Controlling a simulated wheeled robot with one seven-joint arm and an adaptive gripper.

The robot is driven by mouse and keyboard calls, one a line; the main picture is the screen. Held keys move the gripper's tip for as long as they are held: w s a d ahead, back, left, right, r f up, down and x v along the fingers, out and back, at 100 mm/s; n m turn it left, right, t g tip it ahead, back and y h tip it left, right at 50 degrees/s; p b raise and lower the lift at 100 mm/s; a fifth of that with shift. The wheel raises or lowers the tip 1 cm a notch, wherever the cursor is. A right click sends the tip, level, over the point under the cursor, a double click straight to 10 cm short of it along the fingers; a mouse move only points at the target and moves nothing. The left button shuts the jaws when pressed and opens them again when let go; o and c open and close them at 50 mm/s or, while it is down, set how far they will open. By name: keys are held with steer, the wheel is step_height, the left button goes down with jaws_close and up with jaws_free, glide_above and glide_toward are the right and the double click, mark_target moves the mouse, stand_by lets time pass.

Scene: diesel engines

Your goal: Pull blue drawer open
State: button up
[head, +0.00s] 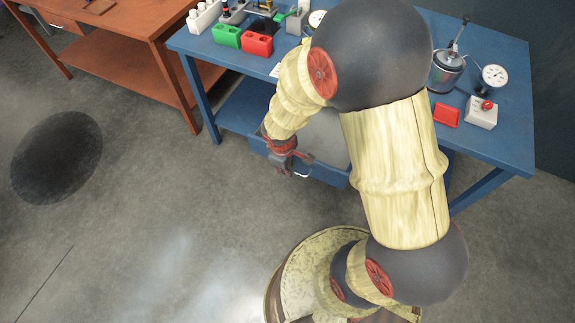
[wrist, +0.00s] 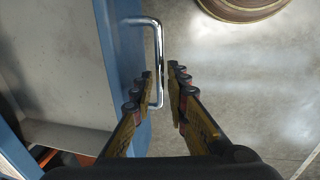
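The blue drawer (head: 328,174) is under the blue workbench, partly hidden by my arm. A grey surface behind its blue front looks like the drawer's inside, so it appears to stand partly open. In the wrist view the blue front (wrist: 122,70) runs down the picture, with the grey surface to its left. Its silver bar handle (wrist: 157,45) sticks out to the right; it also shows in the head view (head: 303,175). My gripper (wrist: 161,75) is open, with one finger on each side of the bar. I cannot tell whether either finger touches it.
The blue workbench (head: 510,120) carries green and red blocks, gauges and a metal pot (head: 446,70). An orange-brown table (head: 125,22) stands at the back left. The grey floor (head: 150,230) in front is clear apart from a dark round patch.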

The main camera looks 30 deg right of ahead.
steer(key=shift+o, duration=1.1)
steer(key=shift+r, duration=0.2)
step_height(320, 180, up, 12)
steer(key=s+a, duration=0.1)
steer(key=shift+s+a+f, duration=0.2)
steer(key=shift+a+f, duration=0.05)
steer(key=shift+a, duration=0.15)
